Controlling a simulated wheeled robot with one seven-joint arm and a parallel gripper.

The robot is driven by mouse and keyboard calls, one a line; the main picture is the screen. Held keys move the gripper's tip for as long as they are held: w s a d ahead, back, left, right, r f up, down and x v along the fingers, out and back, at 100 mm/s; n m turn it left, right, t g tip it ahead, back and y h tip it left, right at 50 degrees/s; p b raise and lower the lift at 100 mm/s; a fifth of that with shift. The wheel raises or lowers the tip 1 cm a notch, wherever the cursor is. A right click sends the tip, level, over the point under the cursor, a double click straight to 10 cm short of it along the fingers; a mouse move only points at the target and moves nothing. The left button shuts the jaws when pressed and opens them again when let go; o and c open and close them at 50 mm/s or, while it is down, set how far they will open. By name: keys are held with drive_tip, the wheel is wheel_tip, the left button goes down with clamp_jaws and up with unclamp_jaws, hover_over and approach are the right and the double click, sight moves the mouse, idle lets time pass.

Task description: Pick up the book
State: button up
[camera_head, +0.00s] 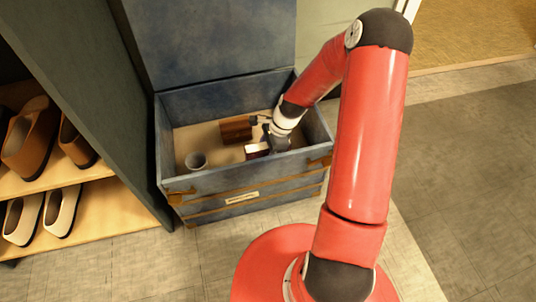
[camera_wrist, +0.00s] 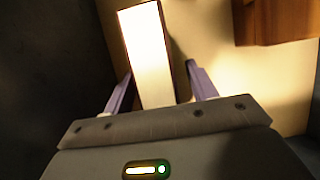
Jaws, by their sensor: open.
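The book is probably the small pale block with a dark reddish edge (camera_head: 256,151) inside the open blue chest, near its front wall. In the wrist view the book (camera_wrist: 148,50) is a bright, cream-white upright slab with a dark side. My gripper (camera_head: 270,145) reaches down into the chest right beside the book. In the wrist view my gripper (camera_wrist: 160,82) is open, with one finger on each side of the book's near end. A gap shows on the right; contact on the left is hard to tell.
The blue chest (camera_head: 250,180) has its lid raised at the back, and its walls surround my gripper. A shoe shelf (camera_head: 100,205) stands at left. Floor is clear at right.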

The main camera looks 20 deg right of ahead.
drive_tip(key=shift+f, duration=0.2)
idle(0.3)
clamp_jaws()
